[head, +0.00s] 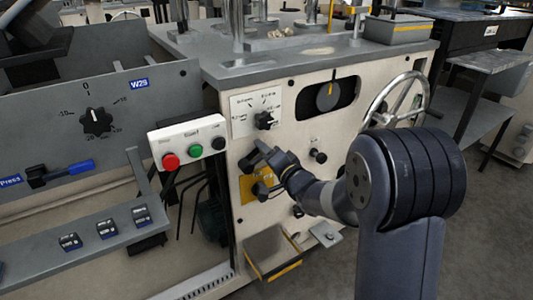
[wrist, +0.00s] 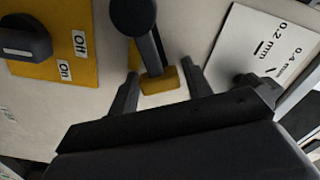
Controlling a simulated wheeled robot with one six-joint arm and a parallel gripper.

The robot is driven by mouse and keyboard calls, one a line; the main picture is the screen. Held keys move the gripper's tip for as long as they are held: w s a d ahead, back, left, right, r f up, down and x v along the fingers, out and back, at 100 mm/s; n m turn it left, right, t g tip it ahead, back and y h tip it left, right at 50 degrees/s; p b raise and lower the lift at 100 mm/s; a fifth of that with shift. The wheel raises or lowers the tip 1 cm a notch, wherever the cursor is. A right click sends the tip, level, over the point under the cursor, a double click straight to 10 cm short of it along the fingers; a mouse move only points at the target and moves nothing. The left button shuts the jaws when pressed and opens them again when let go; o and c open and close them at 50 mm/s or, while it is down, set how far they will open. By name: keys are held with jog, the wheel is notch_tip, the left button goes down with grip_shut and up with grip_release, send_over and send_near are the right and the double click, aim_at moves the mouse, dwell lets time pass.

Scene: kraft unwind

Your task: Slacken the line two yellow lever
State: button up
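In the wrist view a lever (wrist: 150,52) has a round dark pivot at the top, a dark arm and a yellow end block. My gripper (wrist: 160,70) is open, with one finger on each side of the lever's end. Gaps show between both fingers and the yellow block, so it is not gripped. In the head view my gripper (head: 257,158) is at the cream machine front, above a yellow plate (head: 262,188). The lever cannot be made out there behind my gripper. No label naming line two is readable.
In the wrist view, a yellow Off/On plate (wrist: 62,62) with a dark knob is left and a white mm scale plate (wrist: 262,48) right. In the head view, a button box (head: 188,146) stands left of my gripper, a dial plate (head: 257,112) above and a handwheel (head: 398,100) right.

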aim_at(260, 156)
grip_shut()
dwell(0.3)
jog(key=n, duration=0.1)
jog(key=r+n, duration=0.1)
jog(key=shift+s+a+r+n, duration=0.15)
jog(key=shift+s+a+n, duration=0.15)
jog(key=shift+a+n, duration=0.1)
jog(key=shift+s+a+r+n+b, duration=0.2)
jog(key=shift+a+r+n, duration=0.05)
jog(key=shift+n, duration=0.45)
jog(key=shift+s+a+r+n+b, duration=0.15)
jog(key=shift+a+r+n, duration=0.1)
jog(key=shift+n, duration=0.45)
jog(key=shift+o, duration=1.4)
grip_release()
jog(key=p+v, duration=0.2)
jog(key=v, duration=0.8)
jog(key=shift+s+d, duration=0.3)
